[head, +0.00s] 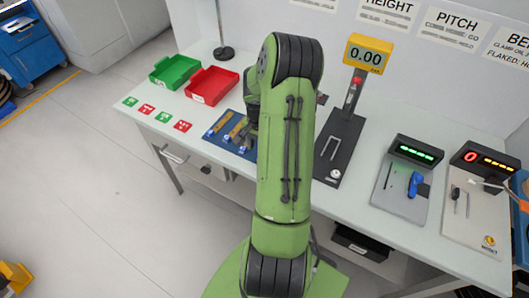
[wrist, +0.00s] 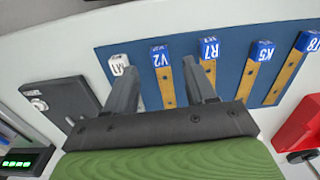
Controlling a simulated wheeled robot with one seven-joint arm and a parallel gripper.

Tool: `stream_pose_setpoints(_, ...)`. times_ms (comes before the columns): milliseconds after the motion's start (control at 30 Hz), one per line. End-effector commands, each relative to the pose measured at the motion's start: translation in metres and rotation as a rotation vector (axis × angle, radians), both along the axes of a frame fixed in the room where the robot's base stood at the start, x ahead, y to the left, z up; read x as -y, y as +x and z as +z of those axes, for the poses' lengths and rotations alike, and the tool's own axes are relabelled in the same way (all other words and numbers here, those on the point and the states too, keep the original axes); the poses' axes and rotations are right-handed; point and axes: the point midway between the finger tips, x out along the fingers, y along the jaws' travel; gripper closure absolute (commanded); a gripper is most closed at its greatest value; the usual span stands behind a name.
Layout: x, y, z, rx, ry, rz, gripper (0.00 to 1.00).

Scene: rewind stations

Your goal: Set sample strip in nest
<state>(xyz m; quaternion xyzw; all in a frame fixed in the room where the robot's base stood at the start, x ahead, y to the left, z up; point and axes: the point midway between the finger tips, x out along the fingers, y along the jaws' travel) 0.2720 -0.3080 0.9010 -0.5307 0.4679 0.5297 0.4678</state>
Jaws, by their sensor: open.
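A blue board (wrist: 225,85) holds several strips side by side; it also shows in the head view. In the wrist view, tan strips with blue end tags are V2 (wrist: 166,88), R7 (wrist: 209,68), K5 (wrist: 257,68) and one like T8 (wrist: 288,72). A strip with a white tag (wrist: 118,66) is mostly hidden behind the left finger. My gripper (wrist: 162,88) is open over the board, its fingers either side of the V2 strip, with nothing visibly held. Height above the strips is unclear. I cannot tell which part is the nest.
A dark station base (head: 337,150) with a yellow 0.00 display (head: 367,56) stands right of my arm. Two more stations (head: 404,190) (head: 475,210) are farther right. Green (head: 175,71) and red (head: 212,86) trays stand at left, near several small coloured labels (head: 161,117).

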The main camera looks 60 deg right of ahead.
Motion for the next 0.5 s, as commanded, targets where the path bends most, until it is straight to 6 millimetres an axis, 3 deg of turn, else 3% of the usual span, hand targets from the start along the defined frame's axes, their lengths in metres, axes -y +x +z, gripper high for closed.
stream_pose_setpoints(200, 0.000, 0.000, -0.041, -0.002, 0.003, 0.000, 0.45)
stream_pose_setpoints(467, 0.001, 0.000, -0.044, -0.001, 0.000, 0.000, 0.45)
stream_pose_setpoints(500, 0.000, 0.000, -0.044, -0.001, 0.001, 0.000, 0.51)
